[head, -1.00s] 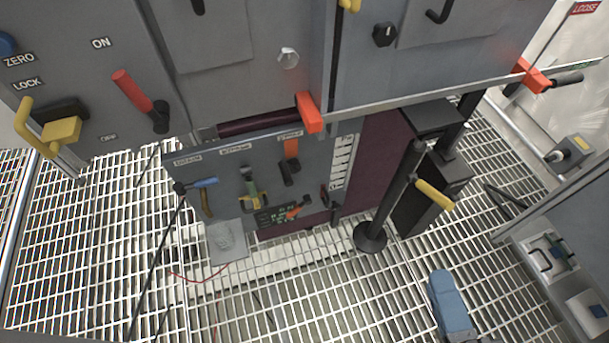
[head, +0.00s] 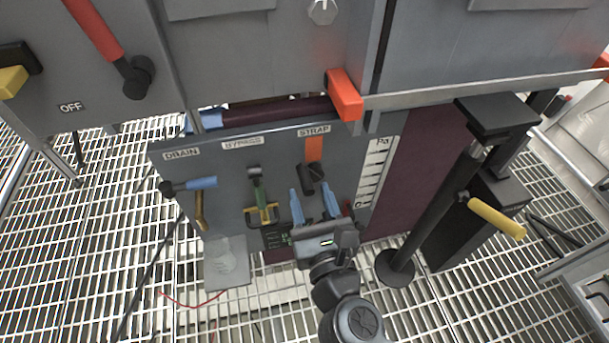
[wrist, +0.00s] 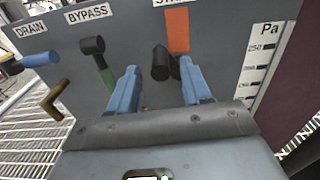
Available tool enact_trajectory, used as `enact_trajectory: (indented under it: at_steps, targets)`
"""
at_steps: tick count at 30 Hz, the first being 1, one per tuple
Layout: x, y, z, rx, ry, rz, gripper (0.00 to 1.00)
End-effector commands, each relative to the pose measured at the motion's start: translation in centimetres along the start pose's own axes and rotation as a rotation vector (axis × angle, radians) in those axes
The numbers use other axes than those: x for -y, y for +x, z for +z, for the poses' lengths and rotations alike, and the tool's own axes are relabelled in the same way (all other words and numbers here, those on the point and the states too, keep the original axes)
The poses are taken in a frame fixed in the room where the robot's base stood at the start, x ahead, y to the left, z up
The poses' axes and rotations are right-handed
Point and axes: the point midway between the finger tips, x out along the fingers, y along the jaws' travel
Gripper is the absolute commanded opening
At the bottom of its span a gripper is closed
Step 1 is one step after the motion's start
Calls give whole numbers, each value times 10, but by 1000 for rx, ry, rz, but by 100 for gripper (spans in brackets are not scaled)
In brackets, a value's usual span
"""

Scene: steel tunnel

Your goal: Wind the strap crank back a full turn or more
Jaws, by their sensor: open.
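The strap crank (head: 306,182) is a dark hub with a stubby black handle. It sits on the grey panel (head: 226,165) below the STRAP label and an orange strap (head: 314,148). In the wrist view the crank (wrist: 161,64) shows near the top middle, with the orange strap (wrist: 177,30) just above it. My gripper (head: 312,193) is open, with its two blue fingers pointing up at the panel just below the crank. In the wrist view the fingers (wrist: 158,72) stand to either side of the crank's lower part; whether they touch it I cannot tell.
Left on the panel are the blue-handled DRAIN lever (head: 195,184) and the green BYPASS handle (head: 258,188). A red-orange block (head: 344,94) juts out above. A black post (head: 433,212) with a yellow handle (head: 497,218) stands right. A pressure scale (wrist: 262,60) is beside the strap.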

Motion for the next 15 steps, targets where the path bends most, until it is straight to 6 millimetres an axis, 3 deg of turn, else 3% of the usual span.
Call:
enact_trajectory:
  at_steps: [7, 15]
  targets:
    - [0, 38, 1, 2, -2, -1, 48]
    - [0, 54, 0, 0, -4, -1, 48]
